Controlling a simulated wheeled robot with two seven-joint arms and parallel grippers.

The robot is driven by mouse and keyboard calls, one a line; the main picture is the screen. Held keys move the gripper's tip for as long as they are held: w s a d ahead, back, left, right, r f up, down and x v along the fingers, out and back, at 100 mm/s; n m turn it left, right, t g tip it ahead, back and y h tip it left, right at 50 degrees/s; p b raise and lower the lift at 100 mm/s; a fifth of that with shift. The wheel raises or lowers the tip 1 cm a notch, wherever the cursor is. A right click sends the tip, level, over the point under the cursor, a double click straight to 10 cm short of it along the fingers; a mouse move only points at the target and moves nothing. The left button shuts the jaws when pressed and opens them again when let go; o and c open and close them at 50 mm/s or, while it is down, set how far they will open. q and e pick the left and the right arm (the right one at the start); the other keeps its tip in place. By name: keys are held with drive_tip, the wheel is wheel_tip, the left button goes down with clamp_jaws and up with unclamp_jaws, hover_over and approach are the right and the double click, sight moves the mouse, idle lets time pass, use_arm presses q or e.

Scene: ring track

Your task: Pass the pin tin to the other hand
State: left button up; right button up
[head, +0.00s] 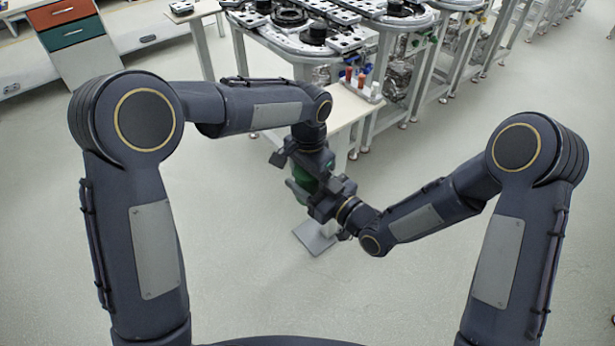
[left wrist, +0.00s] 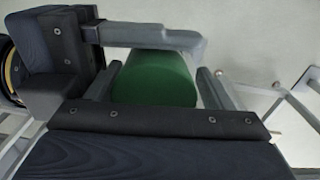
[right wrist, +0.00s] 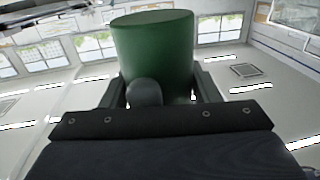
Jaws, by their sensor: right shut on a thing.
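The pin tin is a plain green cylinder (head: 303,179), partly hidden between my two grippers in the head view. It also shows in the left wrist view (left wrist: 155,82) and in the right wrist view (right wrist: 153,48). My right gripper (right wrist: 158,80) is shut on the tin and holds it up in the air. My left gripper (left wrist: 160,72) has its fingers on either side of the tin and looks open, with any contact hard to judge. A grey finger of the right gripper crosses beside the tin in the left wrist view.
A pale table (head: 345,108) with small red and orange items on it stands behind the grippers. The ring track tables (head: 300,40) are beyond it. A grey flat plate (head: 316,236) shows low beneath the grippers. The floor around is clear.

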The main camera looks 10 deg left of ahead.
use_arm(q)
drive_tip(key=shift+s+d, duration=0.25)
drive_tip(key=shift+s, duration=0.05)
drive_tip(key=shift+r, duration=0.35)
drive_tip(key=r, duration=1.1)
drive_tip(key=shift+w+a, duration=0.2)
drive_tip(key=shift+w, duration=0.05)
drive_tip(key=s+a+r+n+h, duration=0.1)
drive_tip(key=s+a+r+n, duration=0.15)
drive_tip(key=s+a, duration=0.4)
drive_tip(key=s+a+f+n+t+h, duration=0.1)
drive_tip(key=s+a+f+n+t, duration=0.1)
drive_tip(key=s, duration=0.4)
drive_tip(key=s+a+f+n+t, duration=0.1)
drive_tip(key=s+a+f+n, duration=0.1)
drive_tip(key=s, duration=0.4)
drive_tip(key=s+a+f+n+t+h, duration=0.1)
drive_tip(key=s+a+f+n+t, duration=0.1)
drive_tip(key=s, duration=0.5)
drive_tip(key=a+n, duration=0.1)
drive_tip(key=a, duration=0.1)
drive_tip(key=shift+a+t+h, duration=0.3)
